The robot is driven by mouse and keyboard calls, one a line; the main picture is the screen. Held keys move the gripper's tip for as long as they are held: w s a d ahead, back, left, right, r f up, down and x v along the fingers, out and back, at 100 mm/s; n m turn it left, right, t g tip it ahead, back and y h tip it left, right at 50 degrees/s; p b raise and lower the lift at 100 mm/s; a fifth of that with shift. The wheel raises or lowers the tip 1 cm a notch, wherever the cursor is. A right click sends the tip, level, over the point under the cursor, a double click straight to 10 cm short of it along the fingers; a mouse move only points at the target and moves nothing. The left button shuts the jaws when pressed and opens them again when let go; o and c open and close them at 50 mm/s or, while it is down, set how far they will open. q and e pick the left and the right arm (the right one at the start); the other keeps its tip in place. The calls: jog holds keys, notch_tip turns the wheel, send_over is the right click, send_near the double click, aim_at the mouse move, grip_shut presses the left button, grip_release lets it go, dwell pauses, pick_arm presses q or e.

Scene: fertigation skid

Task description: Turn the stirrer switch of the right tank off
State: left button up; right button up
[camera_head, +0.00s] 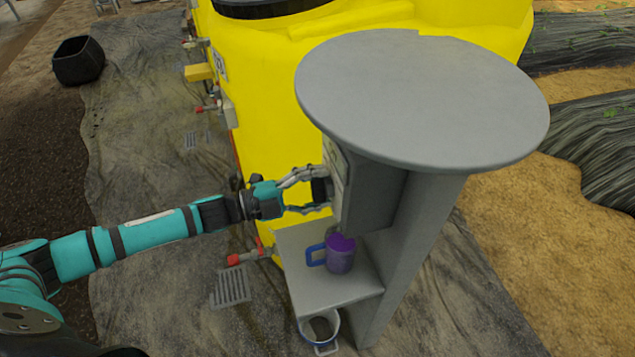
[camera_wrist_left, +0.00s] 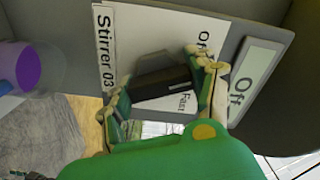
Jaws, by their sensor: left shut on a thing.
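My left gripper (camera_head: 325,190) reaches from the left to the face of a grey control box (camera_head: 372,200) under a round grey top. In the left wrist view its green fingers stand on both sides of a dark switch knob (camera_wrist_left: 165,85), closed on it. The white panel (camera_wrist_left: 135,45) around the knob reads "Stirrer 03", with "Off" and "Fast" marks partly covered by a finger. A pale window (camera_wrist_left: 243,85) beside it reads "Off". The knob's pointing end is hard to make out. My right gripper is not in view.
A large yellow tank (camera_head: 260,60) stands behind the box. A purple mug (camera_head: 341,254) with a blue handle sits on the grey shelf (camera_head: 335,290) below the box. A white and blue mug (camera_head: 322,333) is lower down. A red-handled valve (camera_head: 238,259) is left of the shelf.

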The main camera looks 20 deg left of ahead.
pick_arm(q)
jog(key=shift+n+p, duration=0.8)
jog(key=shift+n, duration=1.1)
jog(key=o, duration=1.2)
jog(key=shift+s+a, duration=0.1)
jog(key=shift+a, duration=0.1)
jog(key=v, duration=1.1)
jog(key=shift+s+a, duration=0.25)
